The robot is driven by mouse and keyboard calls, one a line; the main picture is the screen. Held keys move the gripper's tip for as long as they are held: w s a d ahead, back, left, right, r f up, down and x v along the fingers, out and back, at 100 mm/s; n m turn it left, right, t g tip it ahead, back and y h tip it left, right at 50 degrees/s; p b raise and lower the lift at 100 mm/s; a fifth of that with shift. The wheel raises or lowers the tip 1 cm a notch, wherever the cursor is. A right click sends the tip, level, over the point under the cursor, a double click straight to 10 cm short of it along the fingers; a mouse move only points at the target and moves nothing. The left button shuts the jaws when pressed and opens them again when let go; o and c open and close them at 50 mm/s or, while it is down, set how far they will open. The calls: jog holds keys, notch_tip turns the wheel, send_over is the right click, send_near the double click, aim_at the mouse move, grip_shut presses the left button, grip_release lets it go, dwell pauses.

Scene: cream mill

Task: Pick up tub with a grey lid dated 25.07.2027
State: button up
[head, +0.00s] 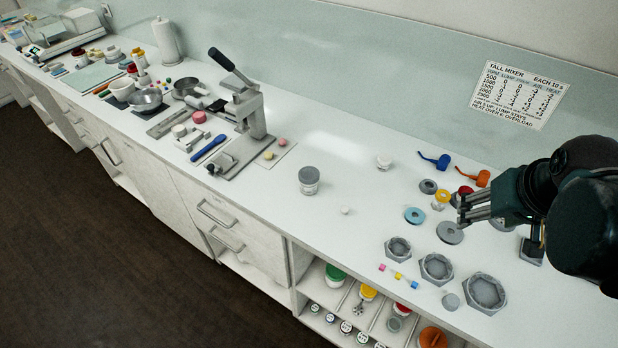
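A small tub with a grey lid (309,175) stands upright on the white counter, left of the middle of the free stretch. Its date is too small to read. Another grey-topped container (402,309) shows in the open shelf below the counter; no date is legible there either. My gripper (460,208) is at the right, above the counter by the grey rings and discs, well to the right of the standing tub. Its fingers point left and look apart, with nothing seen between them.
Grey hexagonal trays (437,268), ring discs (414,215), blue (435,161) and orange scoops (483,178) lie near my gripper. A small white cup (384,162) stands behind. A lever press (243,110) is left of the tub. The counter around the tub is clear.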

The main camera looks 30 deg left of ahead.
jog(key=w+a+n+g+p, duration=0.25)
jog(key=w+a, duration=0.25)
jog(key=a, duration=0.6)
jog(key=n+g+h+p, duration=0.1)
jog(key=n+g+p, duration=0.1)
jog(key=n+p, duration=0.6)
send_near(311, 173)
jog(key=shift+m, duration=0.45)
jog(key=f, duration=0.1)
jog(key=f+p, duration=0.1)
jog(key=f, duration=0.3)
jog(key=shift+w+d+f, duration=0.2)
jog(key=shift+w+d, duration=0.1)
jog(key=shift+s+a+f, duration=0.2)
jog(key=shift+a+f, duration=0.1)
jog(key=shift+a, duration=0.1)
jog(key=shift+f, duration=0.1)
jog(key=shift+f, duration=1.2)
jog(key=shift+f+p, duration=0.15)
jog(key=shift+p, duration=0.15)
